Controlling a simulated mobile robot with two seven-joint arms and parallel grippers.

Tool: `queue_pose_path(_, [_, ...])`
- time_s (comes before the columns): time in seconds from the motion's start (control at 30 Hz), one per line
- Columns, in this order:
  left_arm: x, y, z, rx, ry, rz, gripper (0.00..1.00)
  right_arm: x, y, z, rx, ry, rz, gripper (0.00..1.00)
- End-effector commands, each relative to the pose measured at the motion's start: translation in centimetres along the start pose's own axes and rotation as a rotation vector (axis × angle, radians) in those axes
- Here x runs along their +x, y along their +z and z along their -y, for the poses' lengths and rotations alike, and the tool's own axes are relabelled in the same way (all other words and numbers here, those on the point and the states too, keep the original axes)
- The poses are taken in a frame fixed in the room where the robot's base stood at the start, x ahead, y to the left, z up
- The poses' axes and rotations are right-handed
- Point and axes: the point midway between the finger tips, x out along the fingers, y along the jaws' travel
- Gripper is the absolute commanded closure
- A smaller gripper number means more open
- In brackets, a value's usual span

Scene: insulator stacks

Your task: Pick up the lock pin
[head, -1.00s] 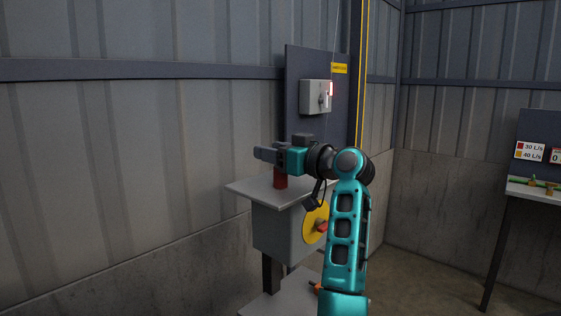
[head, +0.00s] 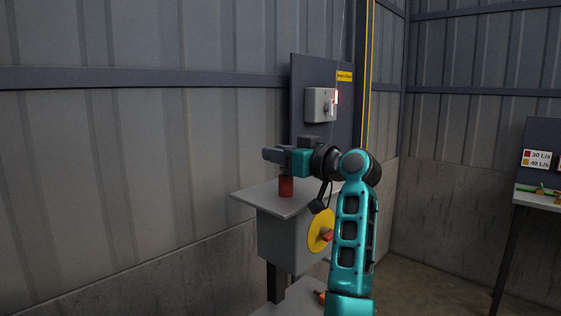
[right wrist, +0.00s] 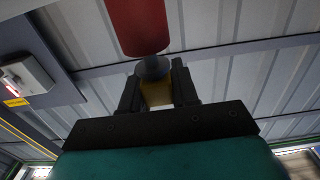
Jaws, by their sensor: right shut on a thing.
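My right gripper (head: 272,155) is above the grey stand's top, level and pointing left. In the right wrist view its fingers (right wrist: 157,92) are shut on a small yellow piece, which I take to be the lock pin (right wrist: 157,94). A grey round part (right wrist: 152,68) lies between the yellow piece and a red cylinder (right wrist: 138,25). The red cylinder (head: 286,187) shows upright under the gripper in the head view, at the stand's top. I cannot tell whether it is joined to the pin. The gripper hides the pin in the head view. My left gripper is not in view.
The grey stand (head: 250,201) carries a yellow disc (head: 319,230) with a red knob on its front. Behind it is a dark panel with a grey switch box (head: 319,105). A table (head: 532,198) with small parts stands far right. Corrugated wall closes off the left.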

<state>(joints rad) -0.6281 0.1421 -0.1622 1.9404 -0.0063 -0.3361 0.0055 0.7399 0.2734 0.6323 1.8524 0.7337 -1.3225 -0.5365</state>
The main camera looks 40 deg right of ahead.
Motion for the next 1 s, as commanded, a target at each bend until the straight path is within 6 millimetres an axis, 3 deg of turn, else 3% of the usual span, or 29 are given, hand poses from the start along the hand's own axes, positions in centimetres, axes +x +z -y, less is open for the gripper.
queue_pose_path(0.27, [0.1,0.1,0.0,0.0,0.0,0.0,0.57,-0.1,-5.5,-0.1,-0.005,0.004,-0.004,1.0])
queue_pose_path(0.6, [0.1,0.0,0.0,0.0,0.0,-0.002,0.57,-0.1,-14.1,-0.1,-0.001,0.004,-0.003,1.0])
queue_pose_path(0.8, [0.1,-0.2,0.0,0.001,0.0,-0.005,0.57,-0.1,-17.1,-0.1,0.001,0.003,-0.003,1.0])
queue_pose_path(1.0, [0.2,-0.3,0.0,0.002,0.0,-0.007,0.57,-0.1,-18.5,-0.1,0.0,0.003,-0.001,1.0])
